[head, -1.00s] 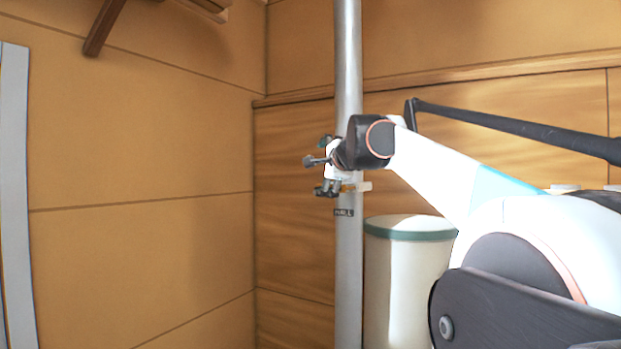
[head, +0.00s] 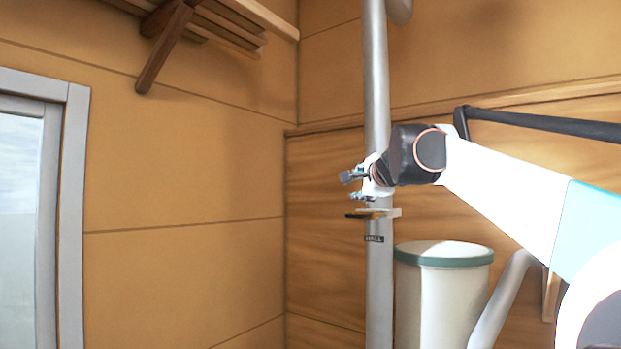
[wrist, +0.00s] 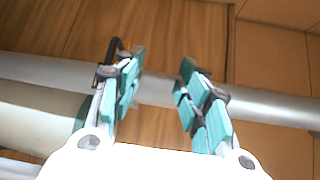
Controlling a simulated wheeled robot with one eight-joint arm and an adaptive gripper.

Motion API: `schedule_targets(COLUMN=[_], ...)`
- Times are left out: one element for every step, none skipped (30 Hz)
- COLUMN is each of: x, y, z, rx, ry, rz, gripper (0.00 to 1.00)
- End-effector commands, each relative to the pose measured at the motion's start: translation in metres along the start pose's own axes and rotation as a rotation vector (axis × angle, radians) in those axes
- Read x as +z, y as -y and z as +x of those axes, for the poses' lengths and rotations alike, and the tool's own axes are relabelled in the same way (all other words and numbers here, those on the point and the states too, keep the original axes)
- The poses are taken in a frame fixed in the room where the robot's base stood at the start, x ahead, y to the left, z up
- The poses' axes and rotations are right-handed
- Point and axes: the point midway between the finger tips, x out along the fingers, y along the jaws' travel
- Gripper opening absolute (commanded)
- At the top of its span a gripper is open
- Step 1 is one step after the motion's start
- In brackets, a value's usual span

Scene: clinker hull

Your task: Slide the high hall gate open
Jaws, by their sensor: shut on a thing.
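The high hall gate (head: 366,214) is a thin flat slide crossing the grey upright pipe (head: 377,110), above a small dark label. Its dark end sticks out left of the pipe and a pale end right. My gripper (head: 352,186) is at the pipe, just above the slide in the head view. In the wrist view my gripper's teal finger pads (wrist: 160,85) stand apart, with the pipe (wrist: 265,106) running behind. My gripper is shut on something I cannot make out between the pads. A dark piece, perhaps the gate, shows beside the left finger.
A white canister with a green rim (head: 443,257) stands right of the pipe, below my arm. A wooden rack (head: 205,20) hangs at the upper left. A grey-framed window (head: 72,200) is at the far left. The wall left of the pipe is clear.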

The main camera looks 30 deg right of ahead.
Motion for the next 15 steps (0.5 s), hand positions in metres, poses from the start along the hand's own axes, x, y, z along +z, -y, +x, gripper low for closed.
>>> schedule_targets(x=[-0.001, -0.001, -0.001, -0.001, -0.001, -0.001, -0.001, -0.001, -0.001, -0.001, -0.001, -0.001, -0.001, -0.001, 0.0], y=[-0.001, -0.002, -0.002, -0.002, -0.002, -0.003, -0.003, -0.003, -0.003, -0.003, -0.003, -0.004, -0.004, -0.004, -0.004], z=[-0.002, -0.004, -0.006, -0.008, -0.01, -0.012, -0.014, -0.016, -0.019, -0.021, -0.023, -0.026, -0.028, -0.03, -0.032], rx=[0.0, 0.001, 0.001, 0.001, 0.001, 0.001, 0.001, 0.001, 0.002, 0.002, 0.002, 0.002, 0.002, 0.002, 0.002], ry=[0.0, 0.0, 0.0, 0.0, 0.0, 0.0, 0.0, 0.0, 0.0, 0.0, 0.0, 0.0, 0.0, 0.0, 0.0], rz=[0.0, 0.0, -0.001, -0.001, -0.002, -0.002, -0.002, -0.002, -0.002, -0.002, -0.002, -0.002, -0.002, -0.001, -0.001], gripper=[0.3, 0.3, 0.3, 0.3, 0.3, 0.3, 0.3, 0.3, 0.3, 0.3, 0.3, 0.3, 0.3, 0.3, 0.3])
